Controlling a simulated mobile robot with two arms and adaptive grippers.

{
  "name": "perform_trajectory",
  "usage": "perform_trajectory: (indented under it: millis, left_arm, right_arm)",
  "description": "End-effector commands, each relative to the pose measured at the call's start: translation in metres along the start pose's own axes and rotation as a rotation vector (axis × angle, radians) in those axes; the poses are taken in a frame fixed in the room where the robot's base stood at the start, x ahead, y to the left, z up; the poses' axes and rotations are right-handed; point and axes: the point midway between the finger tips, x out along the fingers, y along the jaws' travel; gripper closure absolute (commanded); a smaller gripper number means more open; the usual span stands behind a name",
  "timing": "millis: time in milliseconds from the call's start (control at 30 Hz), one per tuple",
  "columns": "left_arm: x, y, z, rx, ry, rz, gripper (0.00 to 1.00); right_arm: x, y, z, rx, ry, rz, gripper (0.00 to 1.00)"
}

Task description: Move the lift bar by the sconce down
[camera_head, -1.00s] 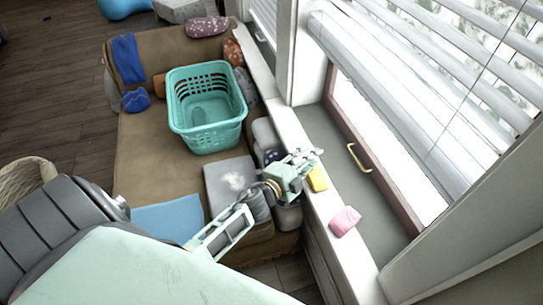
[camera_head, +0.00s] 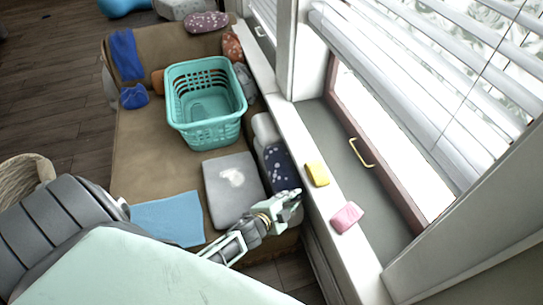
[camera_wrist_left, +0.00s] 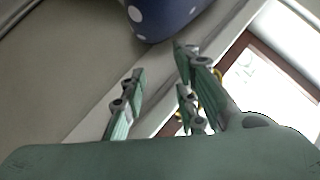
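A brass lift bar (camera_head: 361,153) is fixed to the brown lower rail of the window sash (camera_head: 385,178), beyond the sill. No sconce is in view. My left gripper (camera_head: 296,199) is short of the sill, over the sofa edge beside the spotted cushion, clear of the lift bar. In the left wrist view its fingers (camera_wrist_left: 158,75) are spread apart with nothing between them. A yellow sliver behind the right-hand fingers there is too small to identify. My right gripper is not in view.
A yellow sponge (camera_head: 317,173) and a pink sponge (camera_head: 346,217) lie on the white sill ledge (camera_head: 290,130). The sofa (camera_head: 150,160) holds a teal basket (camera_head: 205,135), a grey cushion (camera_head: 222,205) and a dark blue spotted cushion (camera_head: 280,166). White blinds (camera_head: 410,90) hang over the window.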

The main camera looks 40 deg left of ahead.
Motion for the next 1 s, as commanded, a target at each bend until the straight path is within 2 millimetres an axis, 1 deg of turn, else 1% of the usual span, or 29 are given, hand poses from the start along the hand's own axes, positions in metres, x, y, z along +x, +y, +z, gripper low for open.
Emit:
perform_trajectory:
  millis: [33, 367, 700, 800, 1000]
  left_arm:
    - [0.0, 0.01, 0.008, -0.014, -0.014, 0.013, 0.72]
    - [-0.008, 0.061, 0.05, -0.103, -0.104, 0.085, 0.72]
    - [-0.02, 0.112, 0.09, -0.19, -0.198, 0.152, 0.72]
    - [-0.025, 0.124, 0.099, -0.21, -0.221, 0.169, 0.72]
    - [-0.03, 0.139, 0.111, -0.235, -0.251, 0.188, 0.72]
  right_arm:
    - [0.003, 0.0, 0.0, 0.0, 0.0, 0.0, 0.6]
    - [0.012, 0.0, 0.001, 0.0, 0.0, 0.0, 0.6]
    - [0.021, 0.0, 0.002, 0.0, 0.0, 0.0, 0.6]
    - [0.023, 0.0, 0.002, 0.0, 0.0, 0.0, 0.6]
    - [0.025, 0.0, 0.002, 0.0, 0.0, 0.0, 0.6]
